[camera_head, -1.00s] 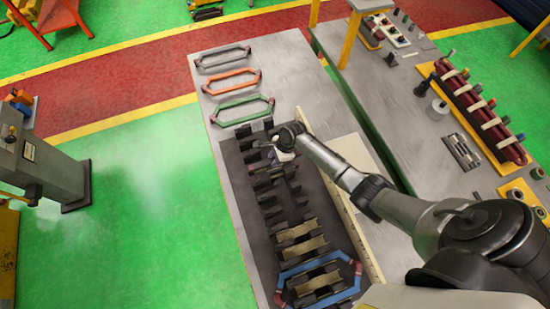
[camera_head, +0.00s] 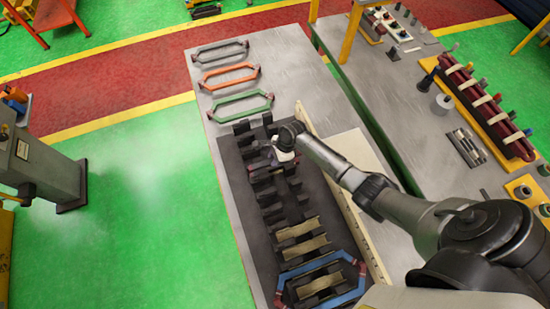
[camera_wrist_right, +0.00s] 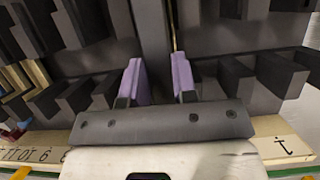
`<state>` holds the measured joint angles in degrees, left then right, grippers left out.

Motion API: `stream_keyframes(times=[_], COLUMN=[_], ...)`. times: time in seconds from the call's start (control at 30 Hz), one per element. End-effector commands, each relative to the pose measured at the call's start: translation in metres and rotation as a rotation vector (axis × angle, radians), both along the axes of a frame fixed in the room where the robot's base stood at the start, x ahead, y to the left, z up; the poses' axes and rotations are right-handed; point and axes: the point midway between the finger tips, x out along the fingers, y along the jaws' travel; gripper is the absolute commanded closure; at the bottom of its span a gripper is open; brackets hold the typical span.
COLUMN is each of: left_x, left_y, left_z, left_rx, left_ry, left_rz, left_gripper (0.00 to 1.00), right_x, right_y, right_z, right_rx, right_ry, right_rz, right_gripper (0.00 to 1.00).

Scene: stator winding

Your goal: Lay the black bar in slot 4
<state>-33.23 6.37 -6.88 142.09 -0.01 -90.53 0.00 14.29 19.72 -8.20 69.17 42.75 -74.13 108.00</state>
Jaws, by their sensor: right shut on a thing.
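The stator (camera_head: 232,172), a dark block with rows of black teeth, lies along the table; it also shows close up in the right wrist view (camera_wrist_right: 90,62). My right gripper (camera_head: 273,157) is low over its upper half, among the teeth. In the right wrist view its purple fingertips (camera_wrist_right: 158,80) stand on either side of a dark upright strip, the black bar (camera_wrist_right: 155,35), and it is shut on it. The bar's lower end and its fit in a slot are hidden. In the head view I cannot make the bar out from the teeth. My left gripper is out of view.
Grey (camera_head: 220,52), orange (camera_head: 230,76) and green (camera_head: 240,107) coils lie beyond the stator. A blue coil (camera_head: 322,293) lies over its near end. A pale numbered strip (camera_wrist_right: 275,145) runs alongside. A second table (camera_head: 420,125) with parts stands to the right.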

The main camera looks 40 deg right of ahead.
Motion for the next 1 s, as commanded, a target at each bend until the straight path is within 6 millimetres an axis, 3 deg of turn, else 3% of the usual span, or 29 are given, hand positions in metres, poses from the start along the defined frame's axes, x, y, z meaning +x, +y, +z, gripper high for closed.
stream_keyframes(times=[1.0], left_x=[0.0], left_y=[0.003], left_z=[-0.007], left_rx=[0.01], left_ry=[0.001], left_rz=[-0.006], left_gripper=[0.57], right_x=[0.001], right_y=[0.001], right_z=[-0.014], right_rx=[0.003], right_ry=[-0.001], right_rz=[-0.001], right_gripper=[1.0])
